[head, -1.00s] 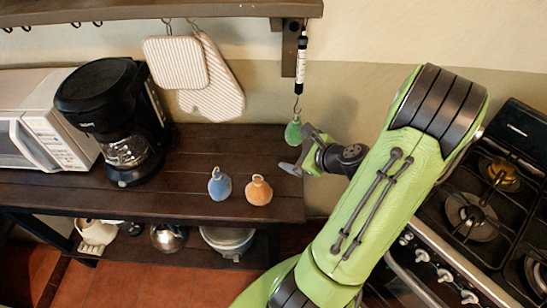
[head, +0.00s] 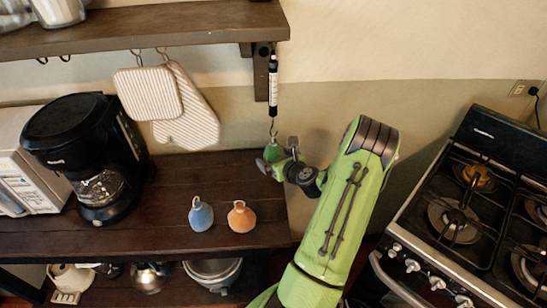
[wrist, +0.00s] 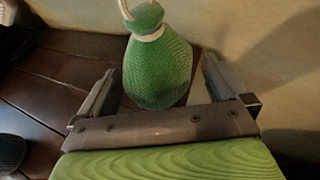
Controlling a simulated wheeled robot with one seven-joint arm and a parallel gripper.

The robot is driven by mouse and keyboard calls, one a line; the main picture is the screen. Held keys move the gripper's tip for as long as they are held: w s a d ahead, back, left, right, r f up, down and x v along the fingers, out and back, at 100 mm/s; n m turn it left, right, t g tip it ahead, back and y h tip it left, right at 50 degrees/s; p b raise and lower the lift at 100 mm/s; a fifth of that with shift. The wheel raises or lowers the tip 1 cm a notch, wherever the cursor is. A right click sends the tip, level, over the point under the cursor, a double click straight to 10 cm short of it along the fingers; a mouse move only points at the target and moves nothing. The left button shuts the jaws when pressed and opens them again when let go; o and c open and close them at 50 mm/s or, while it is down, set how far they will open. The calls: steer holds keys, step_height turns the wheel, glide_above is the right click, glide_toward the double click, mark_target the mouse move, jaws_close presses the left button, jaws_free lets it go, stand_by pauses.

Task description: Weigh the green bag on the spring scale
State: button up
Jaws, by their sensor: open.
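The green bag (head: 271,152) hangs below the hook of the spring scale (head: 273,85), close to the shelf's right end. The scale is a dark and white tube hanging upright from the wall shelf. My gripper (head: 278,155) is open at the bag, from its right side in the head view. In the wrist view the green bag (wrist: 157,72) stands between the spread fingers, with a gap visible on each side. Its pale cord loop (wrist: 125,10) runs up out of the picture; the hook is not in that view.
A blue bag (head: 201,216) and an orange bag (head: 241,217) stand on the dark wooden table (head: 165,235). The stove (head: 470,215) is at right. The wall shelf (head: 150,30) is overhead.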

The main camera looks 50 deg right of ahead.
steer(key=shift+x, duration=0.95)
steer(key=c, duration=1.1)
steer(key=shift+s+r+p, duration=0.2)
steer(key=shift+r+p, duration=0.45)
steer(key=shift+p, duration=0.05)
steer(key=shift+r+p, duration=0.45)
steer(key=shift+p, duration=0.1)
